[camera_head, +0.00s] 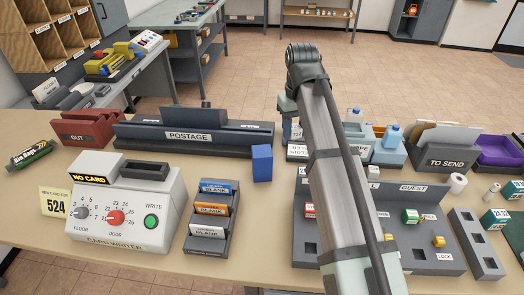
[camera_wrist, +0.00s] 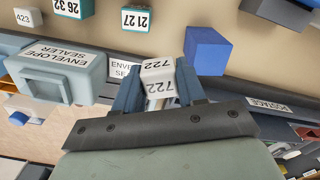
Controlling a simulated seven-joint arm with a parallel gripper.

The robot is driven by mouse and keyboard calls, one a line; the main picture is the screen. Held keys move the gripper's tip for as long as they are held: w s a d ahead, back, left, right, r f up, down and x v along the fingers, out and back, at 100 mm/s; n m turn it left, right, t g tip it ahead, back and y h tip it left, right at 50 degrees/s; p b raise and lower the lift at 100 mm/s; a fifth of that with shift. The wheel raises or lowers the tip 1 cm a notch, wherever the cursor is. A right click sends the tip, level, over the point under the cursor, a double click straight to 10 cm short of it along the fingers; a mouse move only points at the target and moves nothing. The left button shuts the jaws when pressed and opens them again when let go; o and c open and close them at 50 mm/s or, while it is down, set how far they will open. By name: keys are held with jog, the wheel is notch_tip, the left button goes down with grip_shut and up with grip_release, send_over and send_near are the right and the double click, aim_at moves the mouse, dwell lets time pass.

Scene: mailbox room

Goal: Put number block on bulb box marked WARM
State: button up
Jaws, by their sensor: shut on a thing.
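My gripper (camera_wrist: 160,72) is shut on a white number block (camera_wrist: 158,90) marked 722, held between its two blue-grey fingers in the wrist view. In the head view my arm hides most of the gripper, near the back of the table right of the postage unit. I can read no WARM label in either view, so I cannot tell where the bulb box is. Another white block (camera_wrist: 24,17) marked 423 lies at the top left of the wrist view.
A blue cube (camera_head: 262,163) stands beside the postage unit (camera_head: 188,135). An envelope sealer (camera_wrist: 62,70) is near my gripper. Teal numbered boxes (camera_head: 494,219) stand at the right edge. The card writer (camera_head: 125,205) and blank card rack (camera_head: 211,222) are at left.

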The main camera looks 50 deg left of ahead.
notch_tip(320, 180, up, 3)
send_over(262, 151)
jog(key=w+d, duration=0.1)
jog(key=d, duration=0.1)
jog(key=a+r, duration=0.2)
jog(key=shift+s+f+m, duration=0.15)
jog(key=shift+f+m, duration=0.65)
jog(key=shift+f, duration=0.9)
jog(key=shift+s+f+m, duration=0.15)
jog(key=shift+f+m, duration=0.65)
jog(key=shift+f, duration=0.85)
jog(key=shift+s+f+m, duration=0.15)
jog(key=shift+f+m, duration=0.65)
jog(key=shift+f, duration=0.9)
jog(key=shift+f, duration=0.1)
jog(key=o, duration=1)
jog(key=shift+a, duration=0.1)
notch_tip(262, 151, up, 12)
jog(key=shift+r, duration=0.15)
